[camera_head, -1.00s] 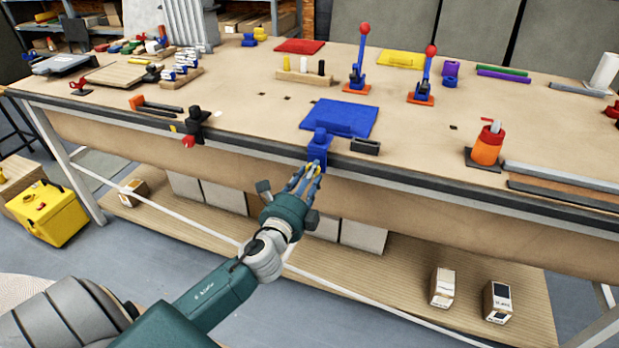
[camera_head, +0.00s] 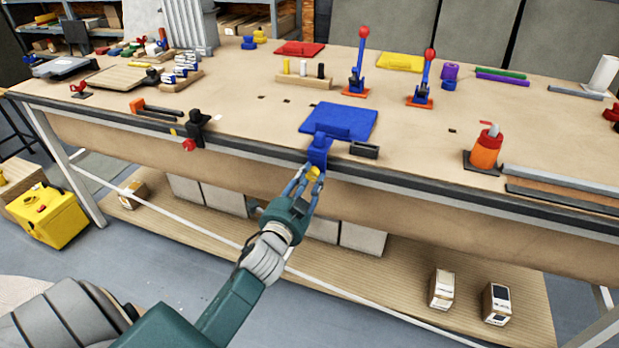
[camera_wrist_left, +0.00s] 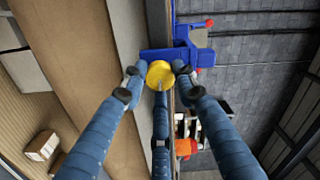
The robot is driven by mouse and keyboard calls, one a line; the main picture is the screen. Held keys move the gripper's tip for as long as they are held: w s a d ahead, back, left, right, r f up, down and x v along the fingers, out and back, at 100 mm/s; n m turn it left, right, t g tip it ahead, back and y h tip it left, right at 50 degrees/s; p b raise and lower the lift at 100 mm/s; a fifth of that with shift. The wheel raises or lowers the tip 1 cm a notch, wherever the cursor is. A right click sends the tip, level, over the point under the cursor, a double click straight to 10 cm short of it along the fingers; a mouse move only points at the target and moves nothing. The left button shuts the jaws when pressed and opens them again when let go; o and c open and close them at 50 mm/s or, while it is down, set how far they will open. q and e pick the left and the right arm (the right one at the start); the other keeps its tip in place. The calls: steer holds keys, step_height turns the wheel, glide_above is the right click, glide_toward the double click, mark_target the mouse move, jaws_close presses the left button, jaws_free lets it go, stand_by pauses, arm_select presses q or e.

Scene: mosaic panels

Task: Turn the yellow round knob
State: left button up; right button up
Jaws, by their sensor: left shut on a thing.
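The yellow round knob (camera_head: 314,172) sits on the front of a blue fixture (camera_head: 319,150) clamped at the table's front edge. In the left wrist view the knob (camera_wrist_left: 160,75) shows its round face between my fingers, with the blue fixture (camera_wrist_left: 185,55) behind it. My left gripper (camera_head: 309,180) is shut on the knob; in the left wrist view its blue fingers (camera_wrist_left: 158,80) close around it from the sides and below. The far side of the knob is hidden. My right gripper is not in view.
A blue panel (camera_head: 345,115) lies behind the fixture. A small dark block (camera_head: 364,150) stands just right of it. A black clamp with a red knob (camera_head: 189,144) is at the edge to the left. The floor before the table is clear.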

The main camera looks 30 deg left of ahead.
arm_select(q)
steer(key=shift+n, duration=0.5)
steer(key=o, duration=1.1)
steer(key=shift+o, duration=0.2)
steer(key=shift+s, duration=0.15)
steer(key=v, duration=1.1)
steer(key=shift+s, duration=0.4)
steer(key=shift+d, duration=0.15)
steer(key=s+d+f+n+g+h, duration=0.1)
steer(key=s+d+f+g, duration=0.2)
steer(key=f, duration=1)
steer(key=s+d+f+n+g+h, duration=0.1)
steer(key=s+d+f+g, duration=0.1)
steer(key=f, duration=1)
steer(key=s+d+f+n+g+h, duration=0.1)
steer(key=s+d+f+g, duration=0.2)
steer(key=f, duration=1)
steer(key=s+d+f+n+g, duration=0.2)
steer(key=s+d+f+g, duration=0.15)
steer(key=s+f, duration=1)
steer(key=s+f+g, duration=0.2)
steer(key=s+f, duration=0.2)
steer(key=s, duration=0.5)
steer(key=s+f+n+g+h, duration=0.1)
steer(key=s+f+g, duration=0.2)
steer(key=s, duration=0.6)
steer(key=shift+s+a+f+n, duration=0.2)
steer(key=shift+s+f+n, duration=0.1)
steer(key=shift+f, duration=0.65)
